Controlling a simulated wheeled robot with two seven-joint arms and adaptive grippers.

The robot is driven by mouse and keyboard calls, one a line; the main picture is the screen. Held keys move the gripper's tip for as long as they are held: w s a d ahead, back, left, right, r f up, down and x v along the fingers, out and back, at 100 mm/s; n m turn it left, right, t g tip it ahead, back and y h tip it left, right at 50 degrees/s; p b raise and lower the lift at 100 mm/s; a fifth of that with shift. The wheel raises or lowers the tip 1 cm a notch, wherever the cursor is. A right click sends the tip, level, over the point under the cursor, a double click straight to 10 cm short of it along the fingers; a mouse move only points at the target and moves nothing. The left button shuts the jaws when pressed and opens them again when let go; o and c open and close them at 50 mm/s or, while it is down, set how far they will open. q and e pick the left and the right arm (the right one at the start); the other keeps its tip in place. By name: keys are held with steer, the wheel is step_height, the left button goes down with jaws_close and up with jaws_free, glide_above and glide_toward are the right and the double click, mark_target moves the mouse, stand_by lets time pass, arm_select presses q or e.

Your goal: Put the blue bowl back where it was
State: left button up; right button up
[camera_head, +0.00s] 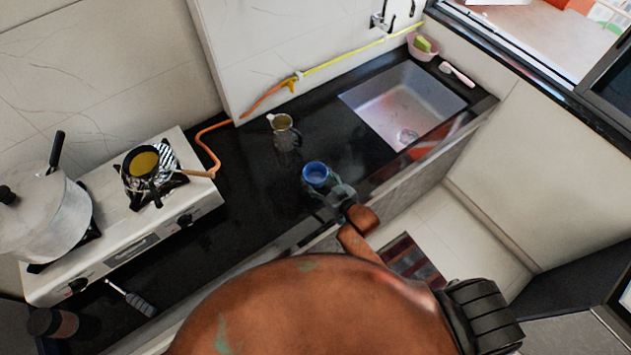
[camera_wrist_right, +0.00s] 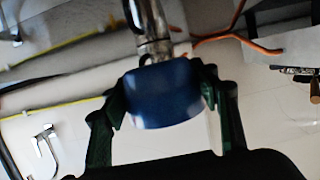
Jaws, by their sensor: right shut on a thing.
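The small blue bowl (camera_head: 316,173) is above the black counter, right of the metal cup. In the right wrist view the bowl (camera_wrist_right: 165,95) sits between the two dark fingers of my right gripper (camera_wrist_right: 165,105). The fingers are shut on its sides. In the head view the right gripper (camera_head: 333,192) is at the bowl's near side, close to the counter's front edge. The frames do not clearly show whether the bowl touches the counter. My left gripper is not in view.
A large brown clay-like rounded body (camera_head: 310,310) fills the front. A metal cup (camera_head: 285,133) stands behind the bowl. The stove (camera_head: 125,240) with a pot (camera_head: 45,220) and pan (camera_head: 147,165) is left, the sink (camera_head: 405,105) right. Bare counter (camera_head: 245,185) lies left of the bowl.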

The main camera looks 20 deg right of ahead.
steer(key=shift+w+f, duration=0.45)
steer(key=shift+f, duration=0.1)
steer(key=shift+w+d+f, duration=0.1)
steer(key=shift+w+f, duration=0.1)
steer(key=shift+f, duration=1.5)
steer(key=shift+f, duration=0.15)
steer(key=o, duration=1.2)
steer(key=shift+o, duration=0.2)
steer(key=shift+s+d, duration=0.1)
steer(key=shift+s, duration=0.05)
steer(key=v, duration=1.1)
steer(key=shift+s+d+r, duration=0.1)
steer(key=shift+s+r, duration=0.2)
steer(key=shift+r, duration=0.05)
